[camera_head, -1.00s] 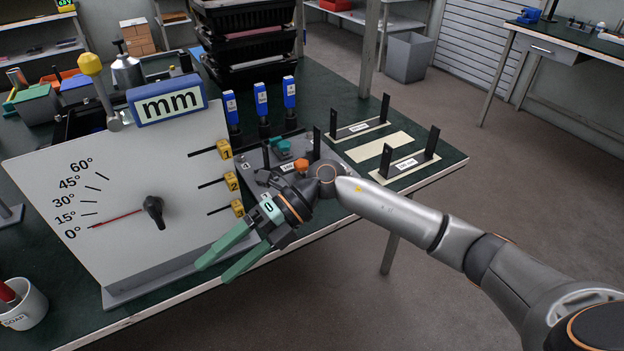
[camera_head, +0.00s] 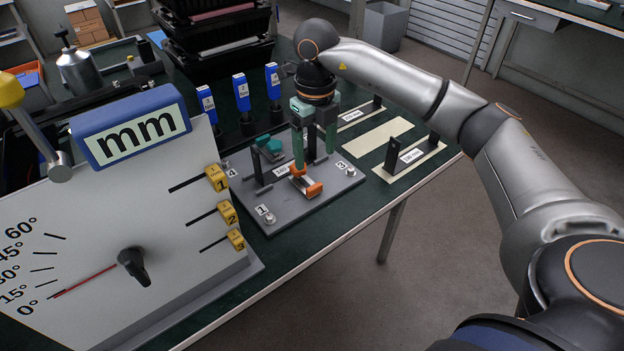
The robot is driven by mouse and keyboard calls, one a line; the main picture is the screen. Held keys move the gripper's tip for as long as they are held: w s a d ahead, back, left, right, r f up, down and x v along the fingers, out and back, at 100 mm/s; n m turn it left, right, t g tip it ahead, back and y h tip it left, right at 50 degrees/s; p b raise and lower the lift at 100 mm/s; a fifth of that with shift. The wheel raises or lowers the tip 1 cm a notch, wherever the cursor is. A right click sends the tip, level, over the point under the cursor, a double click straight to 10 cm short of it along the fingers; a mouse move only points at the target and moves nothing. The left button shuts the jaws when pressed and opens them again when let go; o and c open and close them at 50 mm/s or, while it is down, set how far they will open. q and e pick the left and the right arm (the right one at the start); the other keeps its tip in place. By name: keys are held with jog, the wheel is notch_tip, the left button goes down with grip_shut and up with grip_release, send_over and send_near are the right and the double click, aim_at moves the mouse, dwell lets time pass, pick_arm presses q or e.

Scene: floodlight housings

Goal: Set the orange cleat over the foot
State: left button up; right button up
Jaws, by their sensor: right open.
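The orange cleat (camera_head: 313,189) is on the grey fixture plate (camera_head: 340,181), close to its front edge. My right gripper (camera_head: 312,163) points down over the plate with its green fingers apart. The left finger's tip is right at the back of the orange cleat in the picture; I cannot tell whether they touch. A teal cleat (camera_head: 269,147) is on the plate further back and to the left. The foot cannot be made out clearly among the small dark parts beside the orange cleat. My left gripper is not in view.
A big angle board with an "mm" display (camera_head: 132,130) and yellow numbered tags (camera_head: 217,178) stands close on the left. Blue-topped holders (camera_head: 241,92) stand behind the plate. Racks with dark uprights (camera_head: 407,158) lie to the right. Black trays (camera_head: 215,30) are stacked behind.

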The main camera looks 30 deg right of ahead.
aim_at(315, 186)
notch_tip(315, 186, down, 10)
jog(key=shift+r+b, duration=0.25)
jog(key=shift+b, duration=0.05)
jog(key=shift+c, duration=0.2)
grip_shut()
dwell(0.4)
dwell(0.8)
